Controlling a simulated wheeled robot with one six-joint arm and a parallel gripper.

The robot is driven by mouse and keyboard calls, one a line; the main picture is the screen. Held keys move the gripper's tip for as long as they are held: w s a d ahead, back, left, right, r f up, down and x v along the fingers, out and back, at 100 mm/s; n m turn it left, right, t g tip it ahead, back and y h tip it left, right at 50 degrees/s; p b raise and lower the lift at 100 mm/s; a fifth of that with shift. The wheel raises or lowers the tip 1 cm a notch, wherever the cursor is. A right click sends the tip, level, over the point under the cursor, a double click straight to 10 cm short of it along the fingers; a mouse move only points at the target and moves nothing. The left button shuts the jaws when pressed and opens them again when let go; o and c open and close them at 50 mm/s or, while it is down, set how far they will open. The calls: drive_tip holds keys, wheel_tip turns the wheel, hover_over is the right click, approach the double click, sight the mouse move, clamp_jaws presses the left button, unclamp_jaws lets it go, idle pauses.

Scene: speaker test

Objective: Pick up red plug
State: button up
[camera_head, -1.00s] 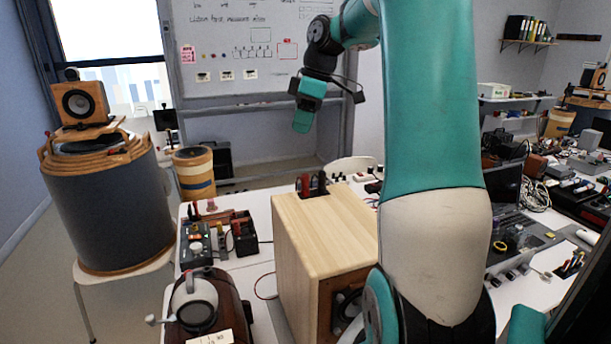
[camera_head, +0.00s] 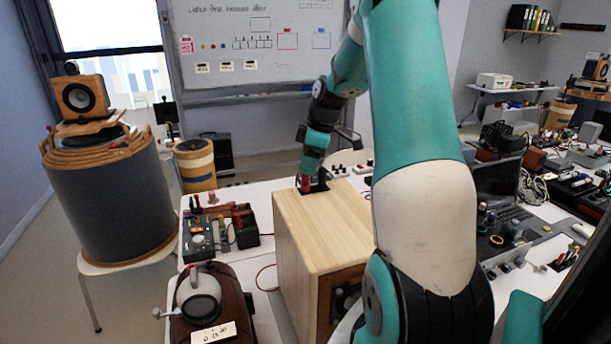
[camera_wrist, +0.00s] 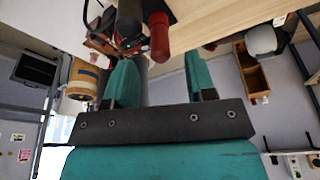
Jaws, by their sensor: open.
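The red plug (camera_head: 305,185) stands on the back part of the wooden speaker box's top (camera_head: 322,220), partly hidden by my gripper (camera_head: 309,168) in the head view. In the wrist view the red plug (camera_wrist: 159,38) appears beyond and between the two teal fingers of my gripper (camera_wrist: 160,72). The fingers are apart, with nothing visibly clamped. A black plug-like piece (camera_head: 321,182) stands right beside the red plug. I cannot tell how deep the fingers reach around it.
A white table (camera_head: 258,200) carries the box. A meter with red and black parts (camera_head: 198,240) and a brown device with a round grey part (camera_head: 203,297) lie left of it. A laptop (camera_head: 500,190) and clutter lie right. A large drum-shaped speaker (camera_head: 112,205) stands far left.

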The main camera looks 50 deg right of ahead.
sight(305, 184)
drive_tip(key=p+x, duration=0.1)
drive_tip(key=x, duration=0.3)
drive_tip(key=shift+s+f+p, duration=0.15)
drive_tip(key=shift+f+p, duration=0.05)
drive_tip(key=shift+p, duration=0.2)
clamp_jaws()
wheel_tip(305, 184, up, 20)
drive_tip(key=b, duration=0.2)
